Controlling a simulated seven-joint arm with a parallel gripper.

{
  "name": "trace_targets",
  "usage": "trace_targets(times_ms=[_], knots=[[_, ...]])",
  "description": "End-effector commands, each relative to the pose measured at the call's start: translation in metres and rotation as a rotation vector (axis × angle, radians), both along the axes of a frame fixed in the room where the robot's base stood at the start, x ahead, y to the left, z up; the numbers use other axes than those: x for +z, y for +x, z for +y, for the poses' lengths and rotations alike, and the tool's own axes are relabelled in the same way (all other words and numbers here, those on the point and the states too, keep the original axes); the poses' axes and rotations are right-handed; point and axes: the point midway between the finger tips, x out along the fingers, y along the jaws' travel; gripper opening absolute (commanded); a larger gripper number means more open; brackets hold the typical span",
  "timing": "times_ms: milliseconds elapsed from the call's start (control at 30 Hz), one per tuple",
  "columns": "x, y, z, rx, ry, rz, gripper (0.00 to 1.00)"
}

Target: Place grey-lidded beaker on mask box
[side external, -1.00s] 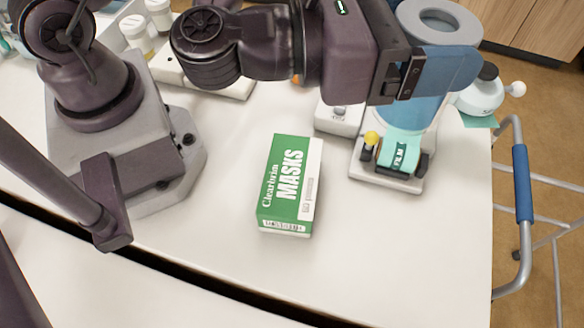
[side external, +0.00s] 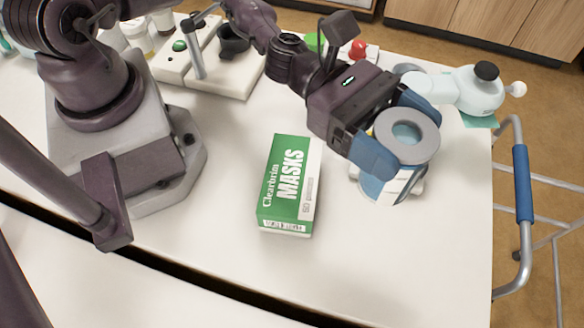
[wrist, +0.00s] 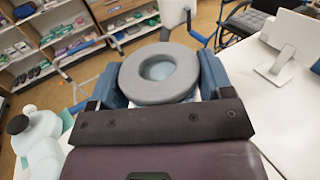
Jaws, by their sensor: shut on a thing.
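The grey-lidded beaker (side external: 408,136) has a ring-shaped grey lid with a pale blue centre and a clear, bluish body. My gripper (side external: 397,140) is shut on it, with one blue finger on each side just below the lid. The beaker is held above the table, right of the mask box. In the wrist view the beaker's lid (wrist: 160,72) fills the space between the blue fingers (wrist: 162,82). The mask box (side external: 289,186) is green and white and lies flat on the table, its top bare. The beaker's lower part is partly hidden by a finger.
A white stand with a black cup (side external: 210,62) is at the back. The table in front of the box is clear.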

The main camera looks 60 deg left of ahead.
Motion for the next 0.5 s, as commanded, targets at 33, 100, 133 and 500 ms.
trace_targets(times_ms=[33,100,133,500], knots=[[-0.001,-0.001,0.003,-0.033,-0.003,0.004,0.38],[-0.002,-0.004,0.006,-0.085,-0.002,0.001,0.38],[-0.002,-0.005,0.008,-0.107,0.000,0.001,0.38],[0.007,-0.023,0.031,-0.387,0.017,-0.012,0.38]])
